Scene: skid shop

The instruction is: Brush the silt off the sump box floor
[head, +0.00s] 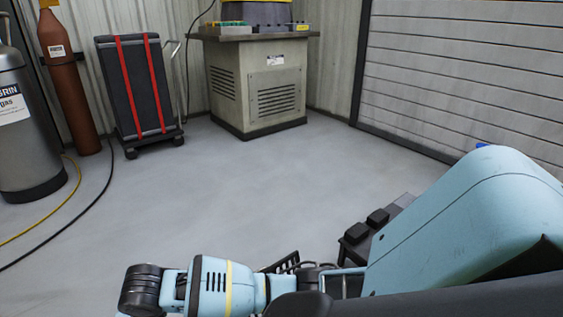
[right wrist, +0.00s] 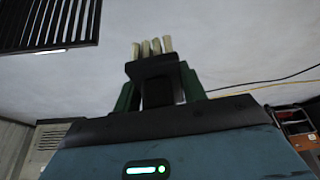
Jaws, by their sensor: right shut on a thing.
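My right gripper (right wrist: 158,88) is seen in the right wrist view, with a dark green finger on each side. It is shut on a brush (right wrist: 153,66), a dark block with several cream bristle tufts pointing away from the gripper. The bristles show against pale grey floor, and I see no contact with a surface. In the head view a light blue arm of mine crosses the bottom, and the brush cannot be made out there. The sump box and any silt cannot be made out in either view. My left gripper is not in view.
A dark slatted grating (right wrist: 50,22) is at the upper left of the wrist view. A grey cabinet (head: 258,88), a red-strapped trolley (head: 135,88), a brown cylinder (head: 66,80) and a steel tank (head: 25,130) stand behind. Hoses cross the left floor; the middle floor is clear.

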